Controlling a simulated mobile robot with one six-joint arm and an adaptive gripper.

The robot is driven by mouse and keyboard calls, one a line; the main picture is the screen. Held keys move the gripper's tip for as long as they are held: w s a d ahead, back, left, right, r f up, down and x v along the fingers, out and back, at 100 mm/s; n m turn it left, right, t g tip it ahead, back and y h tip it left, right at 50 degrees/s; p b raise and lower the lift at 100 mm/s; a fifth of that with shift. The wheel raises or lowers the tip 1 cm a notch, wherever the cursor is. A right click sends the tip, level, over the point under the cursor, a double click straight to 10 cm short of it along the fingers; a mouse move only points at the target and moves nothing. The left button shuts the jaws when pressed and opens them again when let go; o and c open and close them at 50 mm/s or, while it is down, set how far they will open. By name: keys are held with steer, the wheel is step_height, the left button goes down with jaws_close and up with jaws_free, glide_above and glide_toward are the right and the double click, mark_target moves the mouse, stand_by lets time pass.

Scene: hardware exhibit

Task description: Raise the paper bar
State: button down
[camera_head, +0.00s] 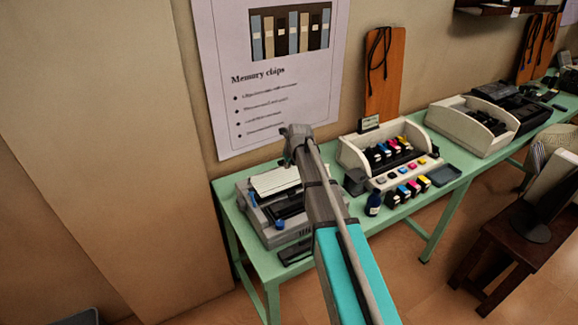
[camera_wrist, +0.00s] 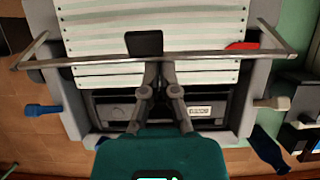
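The printer (camera_head: 285,222) stands at the left end of the green table, with white paper (camera_head: 275,181) at its top. In the wrist view the striped paper (camera_wrist: 195,20) feeds into the printer's grey body (camera_wrist: 72,118). The thin metal paper bar (camera_wrist: 225,56) crosses in front of the paper, with bent arms at both ends. A black tab (camera_wrist: 145,43) shows at the bar, near my fingertips. My gripper (camera_wrist: 161,66) has its fingers close together, their tips at the middle of the bar. Contact with the bar is unclear. In the head view my arm hides the fingertips.
A blue knob (camera_wrist: 42,110) and a beige knob (camera_wrist: 272,103) stick out at the printer's sides. A red part (camera_wrist: 242,46) shows beside the paper. Right of the printer are a dark bottle (camera_head: 373,204) and a white cartridge holder (camera_head: 350,150). A poster (camera_head: 270,100) hangs behind.

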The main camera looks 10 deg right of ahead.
steer(key=shift+w+a+r, duration=0.1)
steer(key=shift+w+r, duration=0.15)
steer(key=shift+w, duration=0.2)
steer(key=shift+r+p, duration=0.3)
steer(key=shift+p, duration=0.25)
steer(key=shift+s+r+p, duration=0.1)
steer(key=shift+r+p, duration=0.2)
steer(key=shift+r, duration=0.15)
steer(key=shift+s+f, duration=0.15)
steer(key=shift+s, duration=0.05)
steer(key=shift+s+d+f+b, duration=0.2)
steer(key=shift+s+f+b, duration=0.25)
steer(key=shift+s, duration=0.2)
steer(key=shift+s+d+f+b, duration=0.2)
steer(key=shift+s+f+b, duration=0.2)
steer(key=shift+s, duration=0.2)
steer(key=shift+s+d+r, duration=0.15)
steer(key=shift+s+r, duration=0.15)
steer(key=shift+s, duration=0.1)
step_height(320, 180, up, 9)
steer(key=s+p, duration=0.1)
steer(key=p, duration=0.8)
steer(key=shift+s+d+p, duration=0.15)
steer(key=shift+d+p, duration=0.1)
steer(key=shift+p, duration=0.05)
steer(key=shift+r, duration=0.1)
